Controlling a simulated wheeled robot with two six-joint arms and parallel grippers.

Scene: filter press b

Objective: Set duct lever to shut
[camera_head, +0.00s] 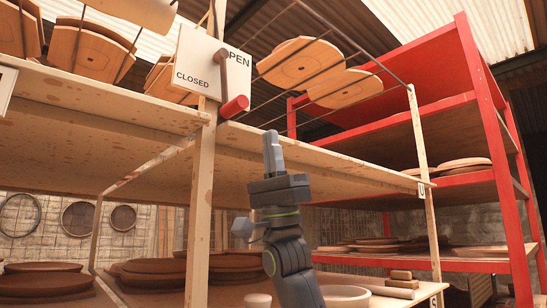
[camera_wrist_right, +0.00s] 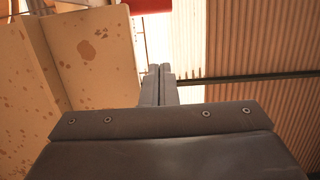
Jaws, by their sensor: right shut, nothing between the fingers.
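The duct lever is a brown arm on a pivot with a red cylindrical handle (camera_head: 234,107), in front of a white sign (camera_head: 199,72) reading CLOSED at lower left and OPEN at upper right. The arm runs down from near OPEN, and the red handle is at the sign's lower right. My right gripper (camera_head: 271,138) points up, shut and empty, below and to the right of the handle, apart from it. In the right wrist view the shut fingers (camera_wrist_right: 157,78) point up, and the red handle (camera_wrist_right: 150,5) shows at the top edge. My left gripper is not in view.
A wooden shelf rack (camera_head: 205,190) stands behind the handle, its post under the sign. A red rack (camera_head: 490,150) with round plates stands at the right. Wooden plates (camera_head: 305,65) lie on bars at the top. Open air surrounds my right gripper.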

